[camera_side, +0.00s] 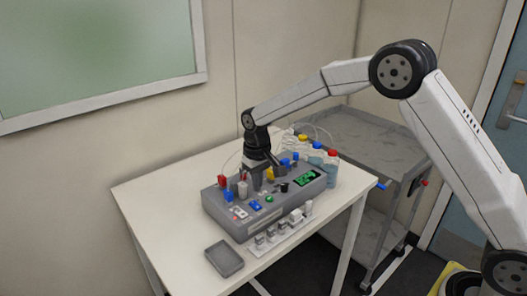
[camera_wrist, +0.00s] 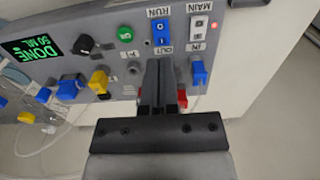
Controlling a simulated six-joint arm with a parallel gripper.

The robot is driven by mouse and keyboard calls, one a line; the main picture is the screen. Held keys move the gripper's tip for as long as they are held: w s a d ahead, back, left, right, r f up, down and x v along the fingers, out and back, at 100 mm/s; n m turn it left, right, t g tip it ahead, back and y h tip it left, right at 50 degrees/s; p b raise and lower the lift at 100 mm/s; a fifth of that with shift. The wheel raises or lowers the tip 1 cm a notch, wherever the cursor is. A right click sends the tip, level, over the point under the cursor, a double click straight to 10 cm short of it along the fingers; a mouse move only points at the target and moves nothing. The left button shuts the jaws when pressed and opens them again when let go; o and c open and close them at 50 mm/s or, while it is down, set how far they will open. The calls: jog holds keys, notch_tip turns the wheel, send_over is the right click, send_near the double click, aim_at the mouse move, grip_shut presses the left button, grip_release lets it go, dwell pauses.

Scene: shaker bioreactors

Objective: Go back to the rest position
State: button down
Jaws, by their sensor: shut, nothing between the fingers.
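My gripper (camera_side: 262,168) is over the back part of the grey control box (camera_side: 240,219) on the white table, pointing down. In the wrist view, its dark fingers (camera_wrist: 159,78) are together with nothing between them, and they hide part of the panel. The panel shows a green display (camera_wrist: 33,48) reading DONE 50 ML, a black knob (camera_wrist: 86,44), a green button (camera_wrist: 124,33), a blue RUN switch (camera_wrist: 161,36) and a white MAIN switch (camera_wrist: 199,28). A red light (camera_wrist: 214,25) glows near MAIN. I cannot tell whether the fingers touch the box.
Bottles, one red-capped (camera_side: 331,168), stand at the box's right end with thin tubing. A row of small vials (camera_side: 283,229) sits in front. A dark grey tray (camera_side: 224,258) lies front left. A grey cart (camera_side: 372,140) stands behind right. The table's left side (camera_side: 160,205) is clear.

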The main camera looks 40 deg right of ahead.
jog(key=s+d+t, duration=0.1)
jog(key=s+d, duration=0.1)
jog(key=s, duration=1)
jog(key=s+d+t, duration=0.1)
jog(key=s+d, duration=0.2)
jog(key=s, duration=0.9)
jog(key=shift+s+r+t, duration=0.3)
jog(key=shift+s+r, duration=0.05)
jog(key=shift+s, duration=0.05)
